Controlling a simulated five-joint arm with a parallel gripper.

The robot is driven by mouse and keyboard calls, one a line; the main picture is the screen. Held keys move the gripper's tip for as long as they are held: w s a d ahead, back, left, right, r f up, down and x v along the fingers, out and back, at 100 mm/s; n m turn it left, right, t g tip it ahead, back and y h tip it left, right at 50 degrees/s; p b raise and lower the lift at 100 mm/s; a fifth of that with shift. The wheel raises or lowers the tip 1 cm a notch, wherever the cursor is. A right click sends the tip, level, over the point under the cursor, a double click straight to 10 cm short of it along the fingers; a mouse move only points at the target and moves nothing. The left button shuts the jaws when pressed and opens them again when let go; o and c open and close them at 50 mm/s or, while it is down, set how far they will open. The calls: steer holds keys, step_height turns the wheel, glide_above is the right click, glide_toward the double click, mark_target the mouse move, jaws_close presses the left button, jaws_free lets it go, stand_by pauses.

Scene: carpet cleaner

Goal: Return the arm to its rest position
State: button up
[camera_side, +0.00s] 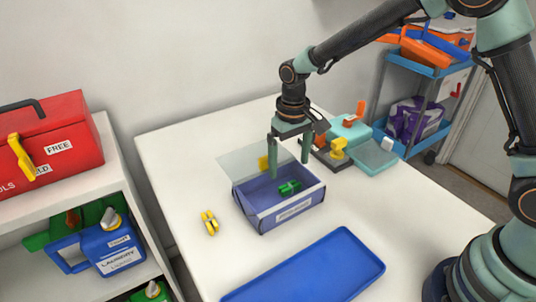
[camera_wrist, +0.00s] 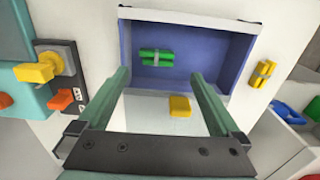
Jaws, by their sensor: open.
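My gripper (camera_side: 290,152) is open and empty, pointing down above the purple-blue box (camera_side: 265,217) on the white table. Its two green fingers are spread wide in the wrist view (camera_wrist: 168,92), with nothing between them touching. A green bundle (camera_side: 289,187) lies inside the box; it also shows in the wrist view (camera_wrist: 156,57). A yellow block (camera_side: 263,163) shows by the box's clear lid (camera_side: 240,160), and in the wrist view it lies just short of the box (camera_wrist: 180,106). My arm reaches in from the right.
A yellow clip-like piece (camera_side: 210,222) lies on the table left of the box. A blue tray (camera_side: 310,270) lies in front. A teal device (camera_side: 370,153) with yellow and orange parts stands behind right. A shelf with a red toolbox (camera_side: 55,150) is left; a blue cart (camera_side: 410,66) is back right.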

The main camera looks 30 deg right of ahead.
steer(key=s+d+r+t, duration=0.1)
steer(key=s+d+r, duration=0.2)
steer(key=r, duration=0.4)
steer(key=s+d+r+t, duration=0.1)
steer(key=s+d+r, duration=0.1)
steer(key=r, duration=0.5)
steer(key=s+d+r+t, duration=0.3)
steer(key=s+d, duration=0.2)
steer(key=s, duration=0.5)
steer(key=shift+d+t, duration=0.3)
steer(key=shift+d, duration=0.1)
steer(key=w+a+r+n+g+y, duration=0.1)
steer(key=w+a+r+n, duration=0.15)
steer(key=a+n, duration=0.85)
steer(key=w+a+r+n+g+y, duration=0.1)
steer(key=w+a+n+y, duration=0.15)
steer(key=a+n, duration=0.85)
steer(key=w+a+f+m, duration=0.3)
steer(key=a+f, duration=0.2)
steer(key=f, duration=0.3)
steer(key=shift+f+h, duration=0.2)
steer(key=shift+h, duration=0.15)
steer(key=shift+w, duration=0.1)
